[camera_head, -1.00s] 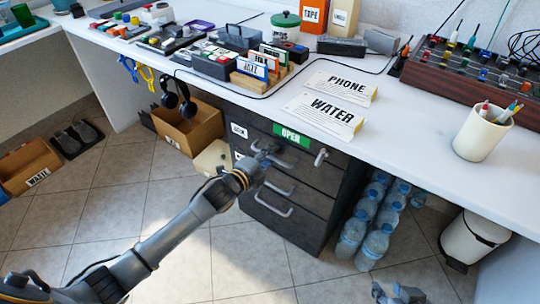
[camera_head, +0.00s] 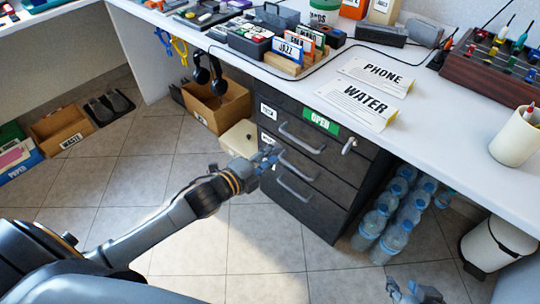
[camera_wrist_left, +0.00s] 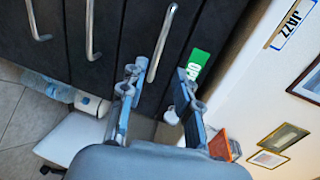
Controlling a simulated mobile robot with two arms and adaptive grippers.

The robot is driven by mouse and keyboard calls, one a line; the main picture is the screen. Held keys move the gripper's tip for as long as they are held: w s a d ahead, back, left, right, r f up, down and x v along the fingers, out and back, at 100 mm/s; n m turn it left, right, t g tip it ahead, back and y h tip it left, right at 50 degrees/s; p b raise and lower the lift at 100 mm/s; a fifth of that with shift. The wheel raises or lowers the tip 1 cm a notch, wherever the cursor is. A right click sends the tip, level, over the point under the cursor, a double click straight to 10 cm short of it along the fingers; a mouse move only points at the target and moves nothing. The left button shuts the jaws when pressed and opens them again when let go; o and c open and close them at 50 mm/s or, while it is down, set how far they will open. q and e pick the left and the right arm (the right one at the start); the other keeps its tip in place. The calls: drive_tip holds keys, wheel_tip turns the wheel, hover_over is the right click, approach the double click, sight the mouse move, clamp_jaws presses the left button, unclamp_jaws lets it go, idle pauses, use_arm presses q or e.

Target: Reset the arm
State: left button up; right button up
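My left gripper (camera_head: 266,158) is in front of the dark drawer cabinet (camera_head: 315,206), left of the upper handles. In the left wrist view (camera_wrist_left: 157,95) its two fingers are spread apart. The top drawer's handle (camera_wrist_left: 161,42) shows beyond the fingertips, apart from them. In the head view the top handle (camera_head: 300,138) is clear of the gripper, and the drawers look closed. The gripper overlaps the middle handle (camera_head: 297,166) in the picture. My right gripper (camera_head: 415,293) is at the bottom edge, partly cut off, with its fingers apart and nothing between them.
The white desk (camera_head: 440,121) runs above the cabinet, holding PHONE and WATER signs. Water bottles (camera_head: 391,226) stand right of the cabinet, and a white bin (camera_head: 496,245) further right. A cardboard box (camera_head: 216,109) is to the left. The tiled floor in front is clear.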

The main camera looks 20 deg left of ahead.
use_arm(q)
drive_tip(key=shift+s, duration=0.1)
idle(0.4)
